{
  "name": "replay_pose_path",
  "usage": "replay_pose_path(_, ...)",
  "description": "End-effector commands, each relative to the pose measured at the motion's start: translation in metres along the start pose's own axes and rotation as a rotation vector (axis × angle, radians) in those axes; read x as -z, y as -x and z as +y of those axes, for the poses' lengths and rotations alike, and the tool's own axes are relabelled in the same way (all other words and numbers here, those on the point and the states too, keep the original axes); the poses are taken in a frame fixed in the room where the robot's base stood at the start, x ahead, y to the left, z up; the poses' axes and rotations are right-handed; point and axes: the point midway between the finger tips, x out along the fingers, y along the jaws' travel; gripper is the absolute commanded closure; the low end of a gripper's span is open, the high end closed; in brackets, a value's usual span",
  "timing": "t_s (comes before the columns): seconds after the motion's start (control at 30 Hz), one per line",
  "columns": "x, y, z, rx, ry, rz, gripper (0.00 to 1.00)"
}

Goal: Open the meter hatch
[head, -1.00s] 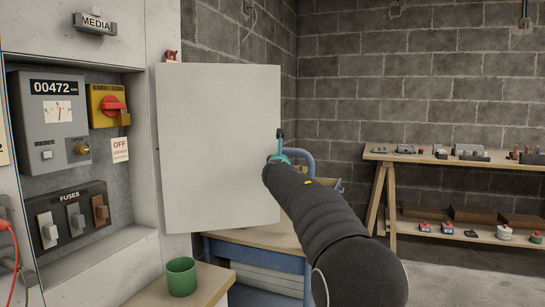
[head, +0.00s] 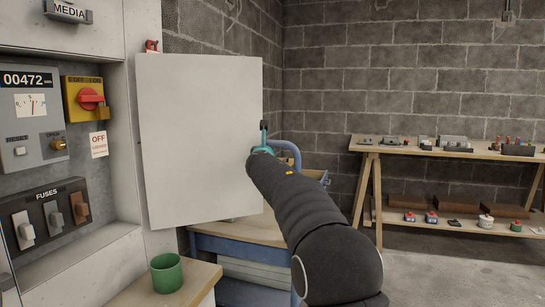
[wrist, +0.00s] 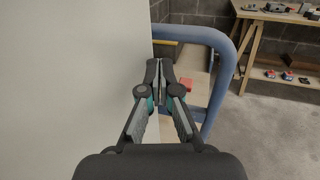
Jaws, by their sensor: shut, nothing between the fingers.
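The meter hatch (head: 200,140) is a plain pale door standing wide open, swung out to the right of the recess. The recess shows the grey meter (head: 28,118) reading 00472, a yellow switch with a red knob (head: 90,98) and a row of fuses (head: 50,219). My gripper (head: 263,128) is at the hatch's free right edge in the head view. In the wrist view my gripper (wrist: 160,64) is shut and empty, with the hatch's pale face (wrist: 75,85) close on its left. I cannot tell whether they touch.
A green cup (head: 166,273) stands on a wooden top at the lower left. A blue-framed bench (head: 240,248) is behind the hatch, with a blue tube (wrist: 224,75) near my gripper. A wooden shelf table (head: 400,152) stands at the right. Floor at right is clear.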

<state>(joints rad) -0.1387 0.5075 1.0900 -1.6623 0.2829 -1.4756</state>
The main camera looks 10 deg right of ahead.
Motion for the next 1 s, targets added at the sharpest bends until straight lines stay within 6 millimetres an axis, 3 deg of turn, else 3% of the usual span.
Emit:
replay_pose_path(0.6, 0.002, 0.087, -0.040, 0.002, 0.000, -0.001, 1.00)
replay_pose_path(0.8, 0.001, 0.105, -0.048, 0.001, 0.000, 0.000, 1.00)
replay_pose_path(1.0, 0.001, 0.110, -0.051, 0.005, -0.050, -0.001, 1.00)
